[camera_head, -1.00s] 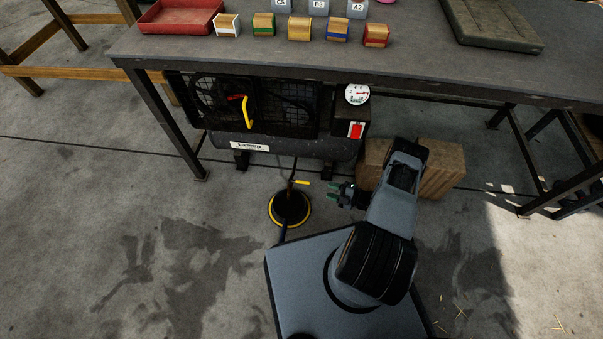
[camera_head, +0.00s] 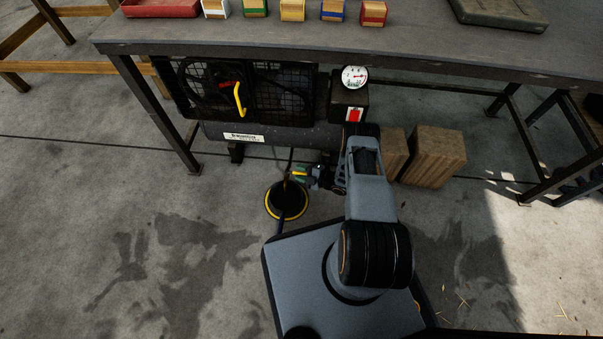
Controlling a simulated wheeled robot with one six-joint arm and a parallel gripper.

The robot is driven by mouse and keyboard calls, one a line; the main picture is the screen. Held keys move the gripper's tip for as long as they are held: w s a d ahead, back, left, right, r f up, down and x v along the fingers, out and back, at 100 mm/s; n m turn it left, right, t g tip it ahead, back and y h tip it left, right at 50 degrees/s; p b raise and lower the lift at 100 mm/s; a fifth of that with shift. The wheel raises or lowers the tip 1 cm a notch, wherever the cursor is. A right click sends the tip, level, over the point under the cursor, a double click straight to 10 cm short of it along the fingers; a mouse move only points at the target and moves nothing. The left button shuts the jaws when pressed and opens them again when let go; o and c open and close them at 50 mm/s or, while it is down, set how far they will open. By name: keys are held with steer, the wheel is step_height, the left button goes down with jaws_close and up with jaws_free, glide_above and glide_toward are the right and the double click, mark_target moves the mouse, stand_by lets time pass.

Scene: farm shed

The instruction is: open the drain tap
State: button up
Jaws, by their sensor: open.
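The drain tap (camera_head: 299,174) is a small yellow lever under the compressor tank (camera_head: 262,135), above a round black drain pan (camera_head: 286,203) with a yellow rim. My gripper (camera_head: 303,176) is at the tap, its fingers pointing left and open. The lever shows between or just beside the fingers; I cannot tell which, nor whether they touch it. The fingers hide part of the lever and of the pipe behind it.
The workbench (camera_head: 420,62) overhangs the compressor. A yellow handle (camera_head: 239,98), a red switch (camera_head: 354,115) and a gauge (camera_head: 354,77) are on the compressor. Wooden blocks (camera_head: 436,156) stand right of my arm. Floor at left is clear.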

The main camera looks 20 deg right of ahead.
jaws_close()
stand_by(0.4)
